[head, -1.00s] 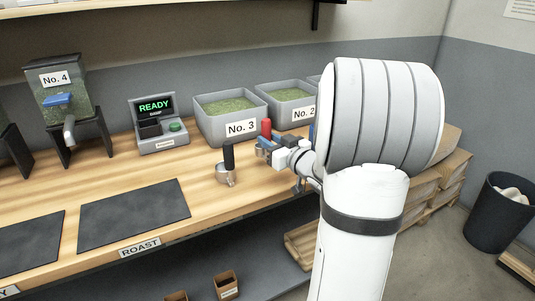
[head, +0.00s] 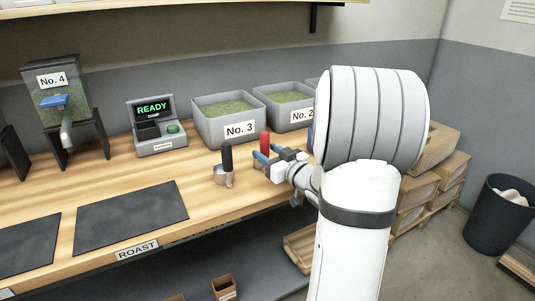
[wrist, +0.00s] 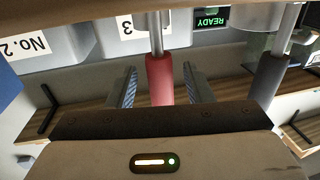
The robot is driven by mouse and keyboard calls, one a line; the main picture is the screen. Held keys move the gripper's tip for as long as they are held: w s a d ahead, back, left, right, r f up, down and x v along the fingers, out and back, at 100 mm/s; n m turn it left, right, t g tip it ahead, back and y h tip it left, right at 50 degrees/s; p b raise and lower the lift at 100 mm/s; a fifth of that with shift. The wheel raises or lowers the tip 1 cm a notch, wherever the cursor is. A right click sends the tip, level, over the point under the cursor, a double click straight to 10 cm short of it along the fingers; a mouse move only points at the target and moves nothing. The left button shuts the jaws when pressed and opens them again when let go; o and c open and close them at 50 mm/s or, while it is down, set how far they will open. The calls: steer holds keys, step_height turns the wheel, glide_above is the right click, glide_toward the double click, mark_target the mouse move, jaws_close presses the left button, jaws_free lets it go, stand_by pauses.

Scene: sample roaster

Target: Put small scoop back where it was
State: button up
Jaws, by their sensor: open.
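A red-handled scoop (head: 265,143) stands near the back of the bench, handle up; its lower part is hidden behind my gripper. My gripper (head: 269,155) is open, with its blue fingers apart. In the wrist view the red handle (wrist: 160,80) is upright between the two spread fingers, with gaps on both sides, and its metal shaft runs on beyond. A dark-handled scoop (head: 227,157) with a metal cup stands to the left of my gripper; its grey handle is also at the right of the wrist view (wrist: 268,80). I cannot tell which scoop is the small one.
Bins No. 3 (head: 228,117) and No. 2 (head: 290,107) stand behind the scoops. A roaster panel reading READY (head: 155,125) and dispenser No. 4 (head: 62,100) are further left. A dark mat (head: 132,216) lies empty at the front of the bench.

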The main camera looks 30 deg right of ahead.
steer(key=shift+r, duration=0.15)
steer(key=shift+s+d, duration=0.1)
steer(key=shift+s, duration=0.2)
steer(key=s+d, duration=0.2)
steer(key=s, duration=0.9)
steer(key=shift+s+p, duration=0.15)
steer(key=shift+p, duration=0.3)
